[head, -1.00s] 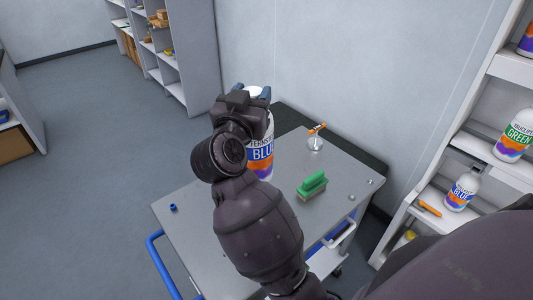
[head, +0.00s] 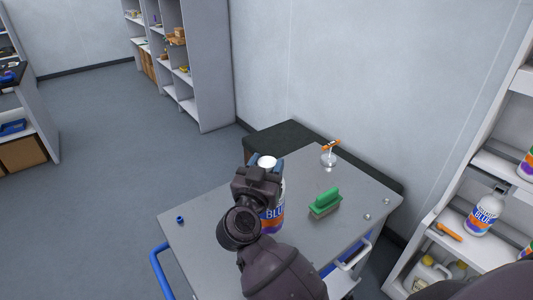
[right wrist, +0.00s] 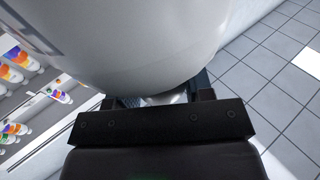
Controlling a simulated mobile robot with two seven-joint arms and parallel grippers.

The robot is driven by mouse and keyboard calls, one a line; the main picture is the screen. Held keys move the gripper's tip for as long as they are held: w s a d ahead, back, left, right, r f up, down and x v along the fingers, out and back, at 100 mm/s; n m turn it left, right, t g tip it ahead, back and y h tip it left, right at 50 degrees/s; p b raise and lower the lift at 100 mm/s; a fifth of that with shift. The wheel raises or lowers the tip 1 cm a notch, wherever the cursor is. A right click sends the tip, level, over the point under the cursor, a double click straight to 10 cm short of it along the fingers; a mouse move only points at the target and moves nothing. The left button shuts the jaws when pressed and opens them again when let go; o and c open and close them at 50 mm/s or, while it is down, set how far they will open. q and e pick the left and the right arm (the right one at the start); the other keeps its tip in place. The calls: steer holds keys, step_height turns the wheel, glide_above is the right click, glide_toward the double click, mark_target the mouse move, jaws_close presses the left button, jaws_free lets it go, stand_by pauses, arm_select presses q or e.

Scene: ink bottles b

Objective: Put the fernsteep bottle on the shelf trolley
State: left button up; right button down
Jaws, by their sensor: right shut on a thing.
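The white bottle with a blue, orange and purple label (head: 274,214) is upright in my right gripper (head: 267,161); "BLUE" is readable, but the smaller brand name is not clear now. My right gripper is shut on its upper part, below the white cap. The bottle's white side (right wrist: 140,45) fills the top of the right wrist view. The shelf trolley (head: 205,240) has a grey top and a blue handle at the left. The bottle is over or on its top; my arm hides the base, so I cannot tell whether it touches. My left gripper is not in view.
Another BLUE bottle (head: 484,214) stands on the right shelving. The trolley's left part is mostly clear.

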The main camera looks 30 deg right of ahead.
steer(key=shift+f, duration=0.3)
step_height(320, 180, down, 4)
steer(key=shift+b, duration=0.55)
steer(key=shift+f, duration=0.1)
steer(key=c, duration=0.5)
jaws_free()
steer(key=shift+f, duration=0.15)
steer(key=p+v, duration=0.3)
steer(key=v, duration=0.9)
steer(key=shift+r, duration=0.2)
